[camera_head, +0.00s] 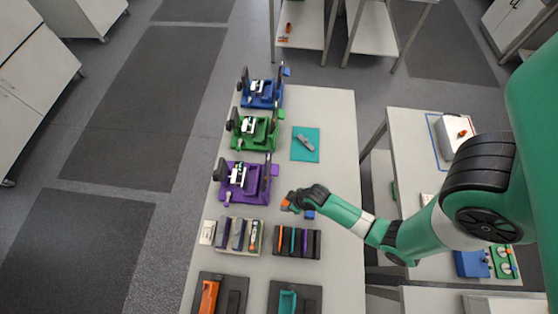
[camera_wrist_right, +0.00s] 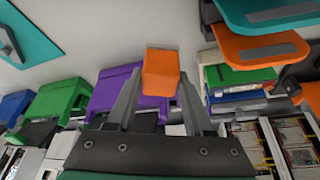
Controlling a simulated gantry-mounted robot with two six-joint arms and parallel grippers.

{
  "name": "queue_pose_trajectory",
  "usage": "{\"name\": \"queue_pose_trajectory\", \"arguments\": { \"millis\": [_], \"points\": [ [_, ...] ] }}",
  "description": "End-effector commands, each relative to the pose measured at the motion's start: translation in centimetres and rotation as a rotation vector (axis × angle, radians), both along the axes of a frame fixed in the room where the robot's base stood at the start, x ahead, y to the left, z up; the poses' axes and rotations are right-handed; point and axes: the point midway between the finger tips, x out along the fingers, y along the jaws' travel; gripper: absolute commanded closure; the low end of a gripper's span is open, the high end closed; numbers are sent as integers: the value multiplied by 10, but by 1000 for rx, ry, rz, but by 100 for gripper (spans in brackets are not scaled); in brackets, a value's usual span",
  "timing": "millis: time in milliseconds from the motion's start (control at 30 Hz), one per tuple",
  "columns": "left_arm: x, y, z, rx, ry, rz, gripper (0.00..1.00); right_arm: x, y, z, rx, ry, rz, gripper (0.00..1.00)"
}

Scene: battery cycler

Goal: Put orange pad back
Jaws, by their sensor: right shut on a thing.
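My right gripper (camera_head: 291,203) reaches in from the right over the table, between the purple cycler fixture (camera_head: 243,184) and the black rack. It is shut on the orange pad (camera_wrist_right: 160,73), a small block between its fingertips (camera_wrist_right: 160,92) in the right wrist view. In the head view the orange pad (camera_head: 285,204) is a small spot at the fingertips, held above the table. The purple fixture (camera_wrist_right: 128,90) lies behind the pad in the wrist view. My left gripper does not show.
Green (camera_head: 255,132) and blue (camera_head: 262,93) fixtures stand farther back. A teal mat (camera_head: 312,154) holds a grey tool. A black rack (camera_head: 296,254) with coloured strips and a pale tray (camera_head: 232,248) stand nearer. Black trays hold orange (camera_head: 209,296) and teal (camera_head: 287,303) items.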

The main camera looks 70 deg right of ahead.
Motion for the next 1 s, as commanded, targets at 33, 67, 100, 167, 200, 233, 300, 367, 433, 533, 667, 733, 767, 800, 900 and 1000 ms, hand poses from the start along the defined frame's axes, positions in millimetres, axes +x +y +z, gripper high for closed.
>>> {"name": "queue_pose_trajectory", "arguments": {
  "millis": [33, 67, 100, 167, 200, 233, 300, 367, 433, 533, 667, 733, 767, 800, 900, 1000],
  "points": [
    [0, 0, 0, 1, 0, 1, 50, -1, 0, 0, 0, 0, -1, 100],
    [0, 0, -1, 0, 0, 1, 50, -1, 0, -1, 0, 0, -1, 100],
    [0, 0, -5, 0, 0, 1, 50, -1, 0, -5, 0, 0, -1, 100],
    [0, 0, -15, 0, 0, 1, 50, 0, 0, -15, 0, 0, 0, 100],
    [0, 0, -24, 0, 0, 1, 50, 0, 0, -24, 0, 0, 0, 100],
    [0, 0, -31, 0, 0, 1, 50, 0, 0, -31, 0, 0, 0, 100],
    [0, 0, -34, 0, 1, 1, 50, 0, 0, -40, 1, 3, 0, 100],
    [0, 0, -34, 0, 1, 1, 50, 0, 0, -50, 1, 2, 0, 100],
    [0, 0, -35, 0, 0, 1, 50, 0, 0, -57, 0, 1, 1, 100],
    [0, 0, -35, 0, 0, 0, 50, 1, 0, -59, 0, 0, 1, 100],
    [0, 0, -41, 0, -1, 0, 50, 0, 0, -75, 0, 2, 1, 100],
    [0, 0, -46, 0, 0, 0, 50, 0, 0, -89, 0, 2, 1, 100],
    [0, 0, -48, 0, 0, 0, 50, 0, 0, -94, 0, 2, 1, 100],
    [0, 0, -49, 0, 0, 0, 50, 0, 0, -98, 0, 1, 1, 100],
    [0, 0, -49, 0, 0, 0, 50, 0, 0, -101, 0, 1, 1, 100],
    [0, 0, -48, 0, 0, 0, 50, 0, 0, -100, 0, 0, 1, 100]
  ]
}}
